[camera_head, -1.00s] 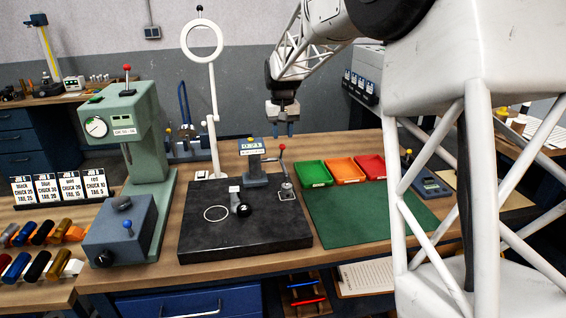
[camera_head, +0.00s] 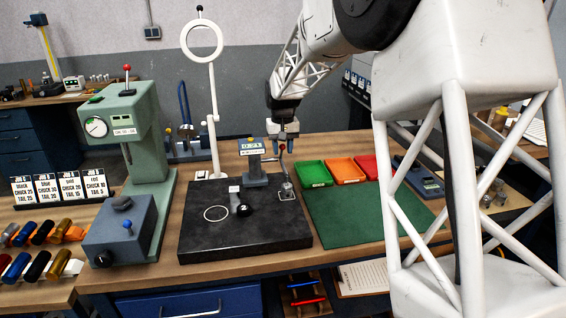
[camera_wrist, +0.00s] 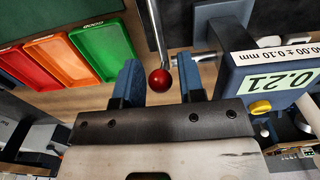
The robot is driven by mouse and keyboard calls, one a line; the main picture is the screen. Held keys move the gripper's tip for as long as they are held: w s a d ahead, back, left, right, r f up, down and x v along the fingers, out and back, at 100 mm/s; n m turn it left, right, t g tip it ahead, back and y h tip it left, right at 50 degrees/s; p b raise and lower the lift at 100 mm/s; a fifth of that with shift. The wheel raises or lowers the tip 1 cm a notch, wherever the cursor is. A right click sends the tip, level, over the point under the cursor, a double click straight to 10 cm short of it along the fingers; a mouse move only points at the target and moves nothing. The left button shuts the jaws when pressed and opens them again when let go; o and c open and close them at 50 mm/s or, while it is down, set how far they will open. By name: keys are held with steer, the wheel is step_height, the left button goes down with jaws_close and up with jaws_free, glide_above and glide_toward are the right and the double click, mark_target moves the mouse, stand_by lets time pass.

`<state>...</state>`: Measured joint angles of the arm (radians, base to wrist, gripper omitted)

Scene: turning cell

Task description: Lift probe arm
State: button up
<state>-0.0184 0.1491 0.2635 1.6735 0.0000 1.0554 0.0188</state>
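A lever with a red ball knob (camera_head: 282,147) stands at the back right of the black slab (camera_head: 200,245), beside a blue gauge (camera_head: 252,148). I take this lever to be the probe arm. My gripper (camera_head: 283,140) is at the lever's top. In the wrist view my gripper (camera_wrist: 158,80) is open, with the red ball (camera_wrist: 160,80) between its two blue fingers and a small gap on each side. The metal rod (camera_wrist: 158,30) runs away from the ball. The gauge display (camera_wrist: 290,82) reads 0.21.
Green (camera_head: 314,184), orange and red trays stand right of the lever, behind a green mat (camera_head: 350,225). A white ring stand (camera_head: 213,120) rises behind the slab. A green press (camera_head: 150,150) stands at the left. The gauge is close beside my gripper.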

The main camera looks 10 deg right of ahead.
mark_target(281, 155)
steer(key=c, duration=0.4)
steer(key=shift+o, duration=0.2)
steer(key=shift+w+r, duration=0.1)
steer(key=shift+w, duration=0.15)
steer(key=shift+w+r, duration=0.2)
steer(key=shift+w, duration=0.2)
steer(key=shift+w+r, duration=0.1)
steer(key=shift+w, duration=0.15)
steer(key=shift+w+r, duration=0.1)
steer(key=shift+w, duration=0.5)
stand_by(0.3)
